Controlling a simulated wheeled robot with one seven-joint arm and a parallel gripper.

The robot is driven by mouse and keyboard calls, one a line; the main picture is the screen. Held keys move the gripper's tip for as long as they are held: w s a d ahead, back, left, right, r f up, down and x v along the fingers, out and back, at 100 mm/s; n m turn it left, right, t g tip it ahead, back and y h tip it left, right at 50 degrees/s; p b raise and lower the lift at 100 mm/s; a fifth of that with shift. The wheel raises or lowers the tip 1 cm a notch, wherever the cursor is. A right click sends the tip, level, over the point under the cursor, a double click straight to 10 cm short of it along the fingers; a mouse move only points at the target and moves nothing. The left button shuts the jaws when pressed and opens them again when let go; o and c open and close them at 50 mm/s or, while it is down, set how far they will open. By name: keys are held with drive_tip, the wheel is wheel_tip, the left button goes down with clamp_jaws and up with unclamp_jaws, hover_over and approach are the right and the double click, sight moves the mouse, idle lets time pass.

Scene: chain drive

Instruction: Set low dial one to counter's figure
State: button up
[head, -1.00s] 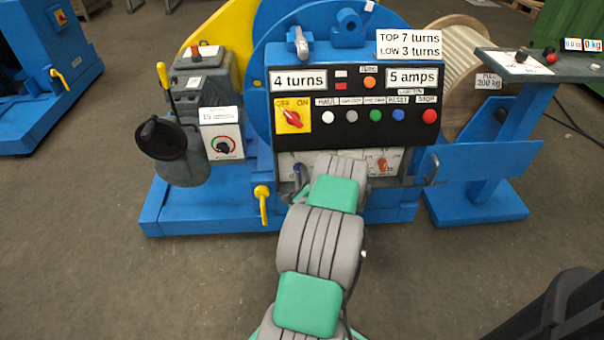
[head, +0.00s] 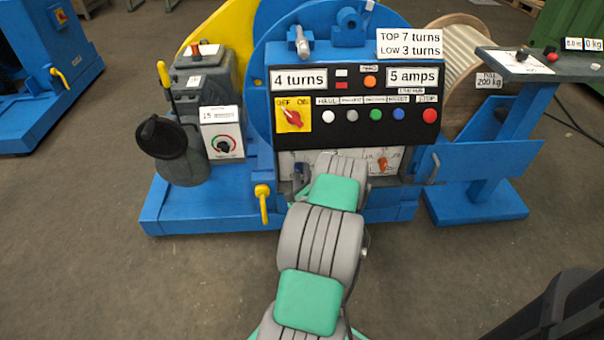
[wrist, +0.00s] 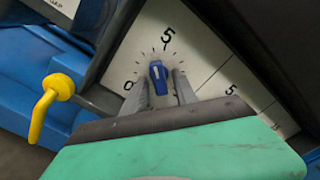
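A small blue dial knob (wrist: 158,72) sits on a white scale plate (wrist: 195,50) in the wrist view. The scale has a 0 at its lower left and a 5 at its top. The knob's pale mark points up, toward the part of the scale just left of the 5; its exact reading is too small to tell. My gripper (wrist: 164,80) has its two grey fingers apart, one on each side of the knob, with a gap at the right finger. In the head view the counter sign (head: 299,79) reads "4 turns". My arm hides part of the dial panel there.
Above are the button row and a red OFF/ON switch (head: 293,116). A yellow handle (wrist: 52,98) and a dark panel frame stand close to my gripper. A sign (head: 410,43) reads "TOP 7 turns, LOW 3 turns".

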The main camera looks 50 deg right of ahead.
drive_tip(key=shift+s+a+f, duration=0.1)
drive_tip(key=shift+s+a, duration=0.3)
drive_tip(key=shift+b+v, duration=0.55)
drive_tip(key=shift+v, duration=2.8)
drive_tip(key=shift+w, duration=0.1)
